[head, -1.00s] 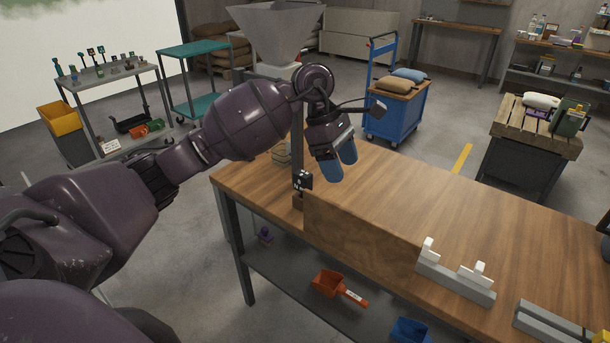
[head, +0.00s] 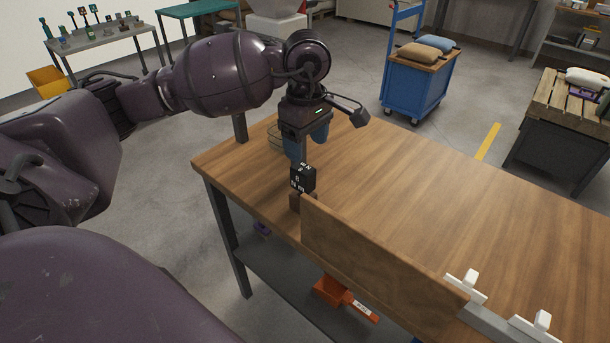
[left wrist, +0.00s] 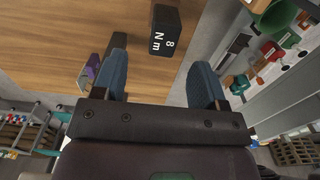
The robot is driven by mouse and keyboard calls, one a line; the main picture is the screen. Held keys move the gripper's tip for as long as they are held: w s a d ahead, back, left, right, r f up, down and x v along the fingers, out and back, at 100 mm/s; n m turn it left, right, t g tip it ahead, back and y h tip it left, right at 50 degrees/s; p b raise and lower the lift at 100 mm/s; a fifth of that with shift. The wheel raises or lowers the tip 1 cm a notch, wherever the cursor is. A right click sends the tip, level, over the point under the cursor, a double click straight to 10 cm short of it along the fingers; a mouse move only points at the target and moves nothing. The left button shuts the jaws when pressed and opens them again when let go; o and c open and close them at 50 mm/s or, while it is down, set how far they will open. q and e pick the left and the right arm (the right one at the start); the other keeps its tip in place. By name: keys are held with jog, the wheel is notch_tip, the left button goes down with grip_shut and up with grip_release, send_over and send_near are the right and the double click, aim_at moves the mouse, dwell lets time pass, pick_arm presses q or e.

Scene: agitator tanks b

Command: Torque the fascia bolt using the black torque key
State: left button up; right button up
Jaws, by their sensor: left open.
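The black torque key (head: 302,177) is a dark block with white lettering at the left end of the wooden table, by a small brown block (head: 296,203). In the left wrist view the key (left wrist: 165,30) reads "8 N m". My left gripper (head: 307,146) has blue fingers and is open, just behind and above the key. In the left wrist view the key lies ahead of the open fingertips (left wrist: 160,56), with no contact seen. The fascia seems to be the upright wooden board (head: 375,262) along the table's front edge. I cannot make out its bolt.
White T-shaped pieces (head: 466,287) stand on a grey rail at the right front. The tabletop (head: 430,190) is clear in the middle.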

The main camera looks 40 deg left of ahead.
aim_at(303, 168)
pick_arm(q)
notch_tip(303, 168, down, 4)
jog(key=shift+r, duration=0.1)
jog(key=shift+s+a+f, duration=0.1)
jog(key=shift+s+f, duration=0.05)
jog(key=shift+f, duration=1.2)
jog(key=shift+s+a+f, duration=0.1)
jog(key=shift+f, duration=1.25)
jog(key=c, duration=1.1)
